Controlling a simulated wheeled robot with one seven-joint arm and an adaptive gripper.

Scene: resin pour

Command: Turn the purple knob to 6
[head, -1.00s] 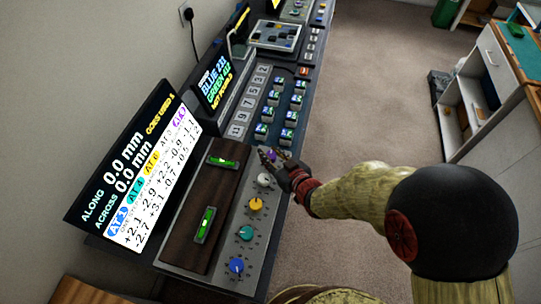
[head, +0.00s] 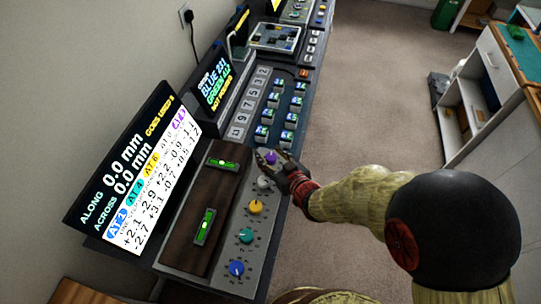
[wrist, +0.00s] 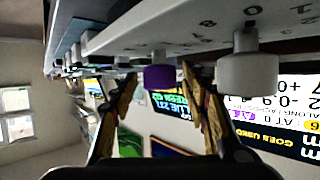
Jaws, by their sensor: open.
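The purple knob (head: 271,158) is the far one in the row of knobs along the grey panel, past the white knob (head: 264,182). In the wrist view the purple knob (wrist: 160,78) appears between my two spread fingers, with the white knob (wrist: 247,72) to its right. My gripper (head: 270,164) is open at the purple knob, and its fingers partly cover the panel there. I cannot tell whether either finger touches the knob. The number it points to cannot be read. The screen (head: 128,170) reads 0.0 mm along and 0.0 mm across.
Yellow (head: 255,207), teal (head: 246,236) and blue (head: 236,268) knobs continue nearer along the panel. A dark wood board (head: 190,232) with two green levels lies left of them. A second screen (head: 214,85) and several switches stand farther back. Open floor lies to the right.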

